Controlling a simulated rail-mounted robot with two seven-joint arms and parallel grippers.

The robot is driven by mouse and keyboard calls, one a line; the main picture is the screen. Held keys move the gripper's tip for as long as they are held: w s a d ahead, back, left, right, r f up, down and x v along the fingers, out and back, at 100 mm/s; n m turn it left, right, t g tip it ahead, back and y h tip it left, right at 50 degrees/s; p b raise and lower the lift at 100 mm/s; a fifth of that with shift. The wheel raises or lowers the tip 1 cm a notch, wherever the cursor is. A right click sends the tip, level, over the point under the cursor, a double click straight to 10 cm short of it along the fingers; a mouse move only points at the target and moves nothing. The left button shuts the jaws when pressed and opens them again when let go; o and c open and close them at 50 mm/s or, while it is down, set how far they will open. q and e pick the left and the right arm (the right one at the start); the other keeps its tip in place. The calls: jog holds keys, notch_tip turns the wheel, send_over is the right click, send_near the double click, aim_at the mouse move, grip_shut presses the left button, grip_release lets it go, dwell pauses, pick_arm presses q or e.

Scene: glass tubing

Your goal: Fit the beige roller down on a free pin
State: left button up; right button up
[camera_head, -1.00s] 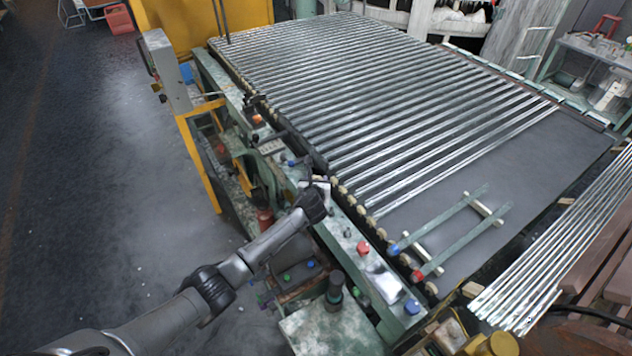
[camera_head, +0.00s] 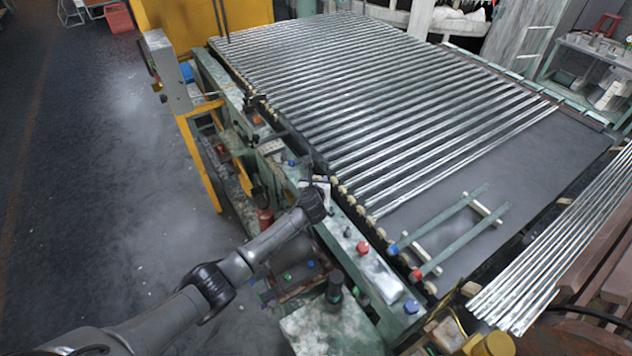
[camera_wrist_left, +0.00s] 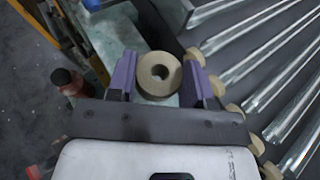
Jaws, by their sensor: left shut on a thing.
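The beige roller (camera_wrist_left: 158,90) is a short ring with a dark central hole, facing the camera in the left wrist view. It sits between the two purple fingers of my left gripper (camera_wrist_left: 160,78), which is shut on it. In the head view my left gripper (camera_head: 320,184) is over the near-left edge of the machine, beside the row of beige rollers; the held roller cannot be made out there. Fitted beige rollers (camera_wrist_left: 235,108) line the ends of the glass tubes, right of the gripper. I cannot make out a free pin. My right gripper is not in view.
Glass tubes (camera_head: 400,100) lie in parallel rows across the machine bed. A green rack with blue and red ends (camera_head: 455,228) rests on the bare dark bed. A red knob (camera_head: 363,247) and a blue knob (camera_head: 411,307) stand on the side rail. More tubes (camera_head: 560,240) lie at right.

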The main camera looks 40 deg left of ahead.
pick_arm(q)
jog(key=shift+p, duration=0.75)
dwell(0.8)
jog(key=shift+f+b, duration=1.55)
jog(key=shift+f, duration=0.8)
jog(key=o, duration=1)
jog(key=shift+c, duration=0.2)
jog(key=shift+s, duration=0.1)
jog(key=shift+s+d+r, duration=0.1)
jog(key=shift+d+r, duration=0.05)
jog(key=shift+r, duration=0.05)
jog(key=p+v, duration=0.3)
jog(key=v, duration=1)
jog(key=shift+s+p, duration=0.25)
jog(key=shift+p, duration=0.05)
jog(key=shift+f, duration=0.15)
